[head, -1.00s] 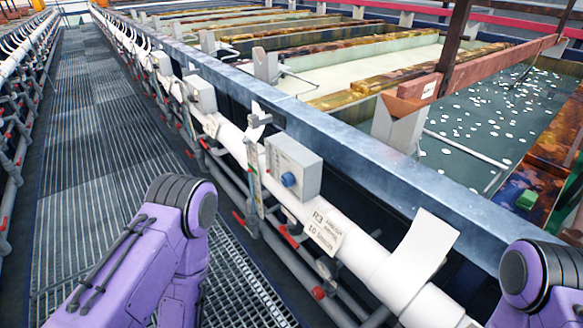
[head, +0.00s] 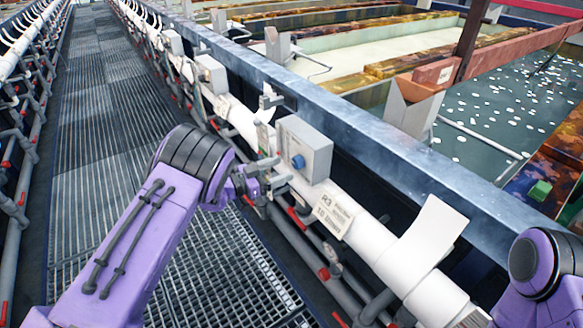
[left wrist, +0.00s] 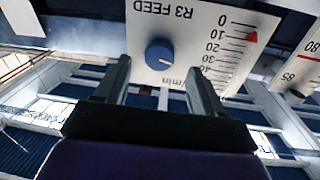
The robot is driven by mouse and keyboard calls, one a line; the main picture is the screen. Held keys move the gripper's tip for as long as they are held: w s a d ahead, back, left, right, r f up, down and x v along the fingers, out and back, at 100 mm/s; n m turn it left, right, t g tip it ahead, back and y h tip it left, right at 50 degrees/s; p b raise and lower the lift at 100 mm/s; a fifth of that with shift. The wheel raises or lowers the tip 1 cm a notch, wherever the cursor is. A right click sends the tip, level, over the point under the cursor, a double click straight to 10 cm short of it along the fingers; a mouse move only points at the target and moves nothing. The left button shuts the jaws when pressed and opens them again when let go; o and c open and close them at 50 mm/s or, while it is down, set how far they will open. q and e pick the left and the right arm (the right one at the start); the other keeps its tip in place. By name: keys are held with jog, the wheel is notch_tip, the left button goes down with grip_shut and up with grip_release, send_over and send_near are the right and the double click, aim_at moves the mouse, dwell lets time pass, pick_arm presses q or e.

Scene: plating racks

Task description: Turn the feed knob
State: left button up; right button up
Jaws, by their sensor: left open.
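The blue feed knob (head: 298,161) is on the front of a grey box (head: 318,142) mounted along the white pipe. In the left wrist view the knob (left wrist: 159,55) sits on a white panel (left wrist: 190,25), upside down, reading "R3 FEED". A scale from 0 to 40 is there, with a red pointer (left wrist: 251,38) near 10. My left gripper (head: 276,173) is open, just in front of the box. In the left wrist view its two fingers (left wrist: 158,70) stand on either side below the knob, with nothing between them. My right gripper is out of view.
A white pipe (head: 365,236) with an R3 label (head: 333,215) runs along the tank edge. Grey pipes with red valve handles (head: 296,218) lie below. A second gauge (left wrist: 300,75) is at the right. The grated walkway (head: 90,130) is clear.

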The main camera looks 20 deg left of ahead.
aim_at(294, 164)
pick_arm(q)
jog(key=b+x, duration=0.1)
jog(key=x, duration=0.3)
jog(key=shift+w+d, duration=0.25)
jog(key=shift+w, duration=0.05)
jog(key=c, duration=1.1)
jog(key=shift+o, duration=0.2)
jog(key=shift+f+m+b, duration=0.2)
jog(key=shift+m+b, duration=0.1)
jog(key=shift+m, duration=0.3)
jog(key=shift+r, duration=0.15)
jog(key=o, duration=1.1)
jog(key=shift+c, duration=0.2)
